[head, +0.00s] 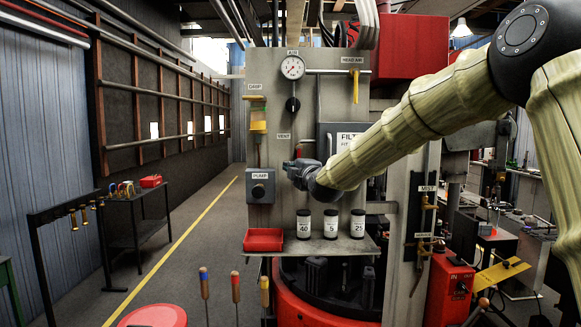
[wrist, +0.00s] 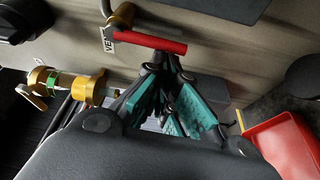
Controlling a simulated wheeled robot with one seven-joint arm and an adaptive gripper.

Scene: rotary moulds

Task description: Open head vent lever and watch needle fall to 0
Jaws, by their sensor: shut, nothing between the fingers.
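The vent lever (wrist: 150,41) shows in the wrist view as a red handle on a brass fitting, beside a tag whose visible letters read "VE". It lies roughly crosswise in the picture. My gripper (wrist: 165,68) is shut and empty, its teal-padded fingers together, with the tips close to the red handle. I cannot tell whether they touch it. In the head view my gripper (head: 290,167) is in front of the panel, just below the "VENT" label (head: 283,136), and hides much of that area. The round gauge (head: 292,68) is at the panel's top; its needle is too small to read.
A yellow head air lever (head: 355,82) is at the panel's upper right. The pump box (head: 261,187) is lower left of my gripper. Below, a shelf holds a red tray (head: 263,240) and three dark jars (head: 331,224). The wrist view also shows a brass valve (wrist: 85,88).

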